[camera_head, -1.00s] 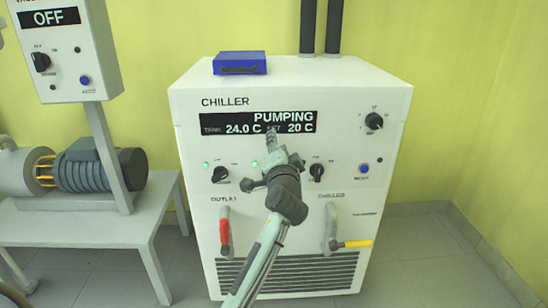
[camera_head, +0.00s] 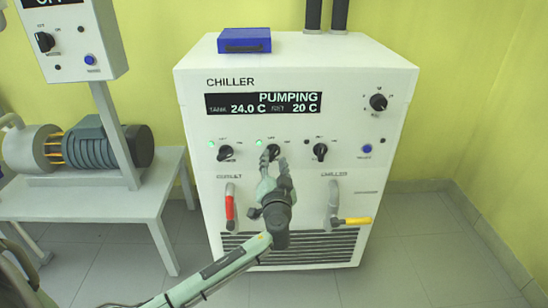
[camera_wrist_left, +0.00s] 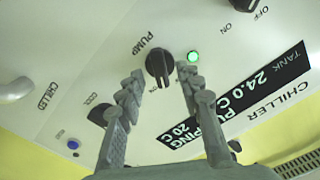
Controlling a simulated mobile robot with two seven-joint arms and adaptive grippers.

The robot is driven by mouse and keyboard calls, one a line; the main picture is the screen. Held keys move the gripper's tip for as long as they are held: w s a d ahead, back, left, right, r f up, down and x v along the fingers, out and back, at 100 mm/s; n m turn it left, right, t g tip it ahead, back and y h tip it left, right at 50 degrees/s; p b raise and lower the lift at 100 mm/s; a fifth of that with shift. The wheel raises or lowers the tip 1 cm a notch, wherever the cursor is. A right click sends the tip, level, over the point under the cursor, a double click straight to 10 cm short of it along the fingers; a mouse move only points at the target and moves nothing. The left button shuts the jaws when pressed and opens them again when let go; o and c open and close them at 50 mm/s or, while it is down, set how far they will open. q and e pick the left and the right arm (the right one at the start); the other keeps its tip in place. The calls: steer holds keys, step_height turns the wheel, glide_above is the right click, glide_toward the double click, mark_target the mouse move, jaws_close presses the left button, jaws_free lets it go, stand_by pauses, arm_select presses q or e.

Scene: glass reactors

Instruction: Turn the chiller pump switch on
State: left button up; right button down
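The white chiller (camera_head: 190,115) stands in the middle of the head view, its display (camera_head: 262,103) reading PUMPING, tank 24.0 C, set 20 C. The black pump switch knob (camera_head: 273,150) is the middle of three knobs below the display; a lit green lamp (camera_head: 259,143) is beside it. In the left wrist view the knob (camera_wrist_left: 158,66) is labelled PUMP, with its green lamp (camera_wrist_left: 193,56) lit. My left gripper (camera_head: 274,168) is just below the knob in the head view. In the wrist view its open fingers (camera_wrist_left: 161,82) lie either side of the knob's lower end, with visible gaps. Contact cannot be told.
Two other knobs (camera_head: 225,153) (camera_head: 320,152) flank the pump knob. A red valve handle (camera_head: 229,207) and a yellow one (camera_head: 357,221) are lower on the panel. A blue box (camera_head: 244,40) sits on top. A table with a motor (camera_head: 95,145) stands left.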

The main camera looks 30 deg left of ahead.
arm_select(q)
steer(key=shift+x, duration=0.8)
jaws_close()
